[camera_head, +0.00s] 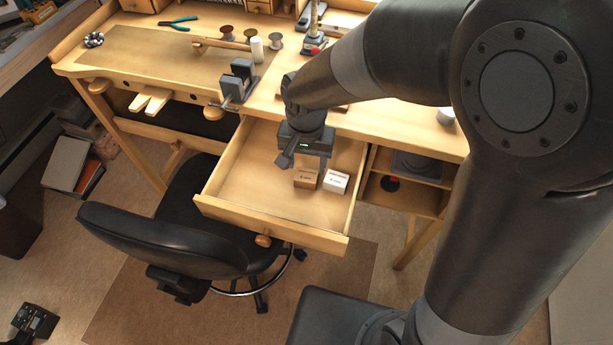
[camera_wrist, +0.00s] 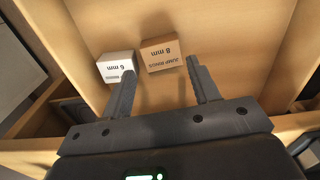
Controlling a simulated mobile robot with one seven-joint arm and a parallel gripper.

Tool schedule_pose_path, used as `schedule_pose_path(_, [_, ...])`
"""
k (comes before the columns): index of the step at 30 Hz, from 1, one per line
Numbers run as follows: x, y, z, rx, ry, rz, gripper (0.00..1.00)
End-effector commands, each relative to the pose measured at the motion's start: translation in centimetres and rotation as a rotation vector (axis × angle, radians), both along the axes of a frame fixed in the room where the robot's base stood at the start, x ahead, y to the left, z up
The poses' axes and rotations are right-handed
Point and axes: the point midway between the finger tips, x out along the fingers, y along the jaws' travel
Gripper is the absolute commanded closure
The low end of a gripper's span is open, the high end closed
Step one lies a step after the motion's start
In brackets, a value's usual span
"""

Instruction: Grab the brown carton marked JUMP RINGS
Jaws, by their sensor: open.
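The brown carton marked JUMP RINGS, 8 mm (camera_head: 306,179), sits in the open drawer (camera_head: 273,215) of the workbench. In the wrist view the brown carton (camera_wrist: 161,54) shows its label upside down. A white carton marked 6 mm (camera_head: 336,182) stands close beside it; it also shows in the wrist view (camera_wrist: 116,66). My gripper (camera_head: 303,163) is open and empty over the drawer. In the wrist view its fingers (camera_wrist: 160,66) point toward the brown carton, which appears between and beyond the tips. The left finger overlaps the white carton's edge in that view.
The drawer's side walls and front surround the cartons; its floor to the left is bare. A black chair (camera_head: 165,240) stands in front. The benchtop (camera_head: 130,65) above holds a small vise (camera_head: 238,80), pliers (camera_head: 178,23) and spools. Open shelves (camera_head: 405,185) lie right.

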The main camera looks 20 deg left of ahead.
Motion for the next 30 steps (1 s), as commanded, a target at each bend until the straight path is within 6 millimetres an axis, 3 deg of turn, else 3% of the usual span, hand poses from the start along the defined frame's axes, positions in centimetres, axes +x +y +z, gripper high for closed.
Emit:
schedule_pose_path(15, [0.4,0.2,-5.5,0.000,0.000,0.001,0.45])
schedule_pose_path(23, [0.5,0.2,-5.8,0.001,-0.002,0.001,0.45])
schedule_pose_path(30, [0.5,0.2,-5.7,0.001,-0.002,0.001,0.63])
